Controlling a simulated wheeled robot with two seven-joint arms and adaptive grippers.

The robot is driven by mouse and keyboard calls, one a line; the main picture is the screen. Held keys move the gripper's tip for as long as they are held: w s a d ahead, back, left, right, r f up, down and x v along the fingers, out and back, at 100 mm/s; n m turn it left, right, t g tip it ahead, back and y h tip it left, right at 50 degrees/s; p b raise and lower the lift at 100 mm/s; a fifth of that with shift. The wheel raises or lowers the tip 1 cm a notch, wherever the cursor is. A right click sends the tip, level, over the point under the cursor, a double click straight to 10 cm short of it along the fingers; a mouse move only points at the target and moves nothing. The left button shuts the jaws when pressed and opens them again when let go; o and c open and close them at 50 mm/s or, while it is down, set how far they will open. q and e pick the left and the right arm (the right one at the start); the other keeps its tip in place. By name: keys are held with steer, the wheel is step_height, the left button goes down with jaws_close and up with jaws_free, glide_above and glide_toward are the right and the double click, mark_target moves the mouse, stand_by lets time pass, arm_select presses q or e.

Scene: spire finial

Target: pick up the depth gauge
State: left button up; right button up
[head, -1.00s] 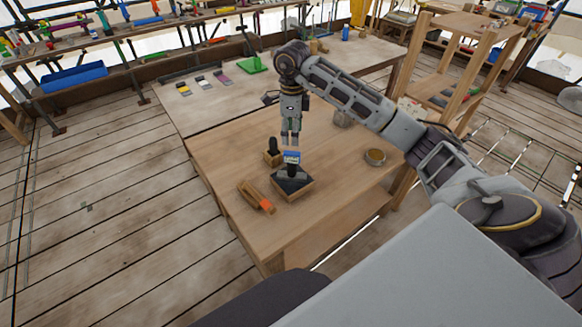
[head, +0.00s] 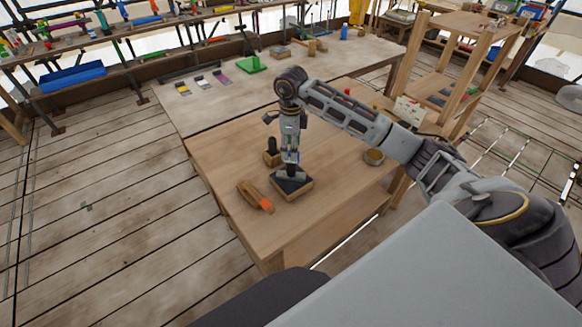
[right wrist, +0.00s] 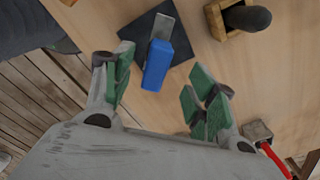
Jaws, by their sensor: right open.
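The depth gauge appears to be the blue-and-grey piece (right wrist: 157,66) standing on a dark-topped wooden block (head: 303,190). In the right wrist view its blue part points toward me, and its grey metal part lies over the dark pad. My right gripper (head: 291,158) is low over the block in the head view, hiding most of the gauge. In the right wrist view the green-padded fingers of my right gripper (right wrist: 163,88) are spread apart, with the blue part between and slightly beyond them. I see no clear contact. My left gripper is not in view.
A small wooden holder with a black rounded piece (head: 271,155) stands close behind-left of the block. A wooden tool with an orange end (head: 256,196) lies to the left. The front tabletop (head: 290,232) is clear.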

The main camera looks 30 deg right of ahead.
mark_target(291, 163)
steer(key=shift+f, duration=1.35)
steer(key=shift+s+a+f+p, duration=0.1)
steer(key=shift+f+p, duration=0.3)
steer(key=shift+f, duration=0.3)
steer(key=shift+s+a+f+p, duration=0.1)
steer(key=shift+f+p, duration=0.25)
steer(key=shift+f, duration=1.5)
steer(key=shift+d, duration=0.1)
jaws_close()
steer(key=shift+r, duration=0.15)
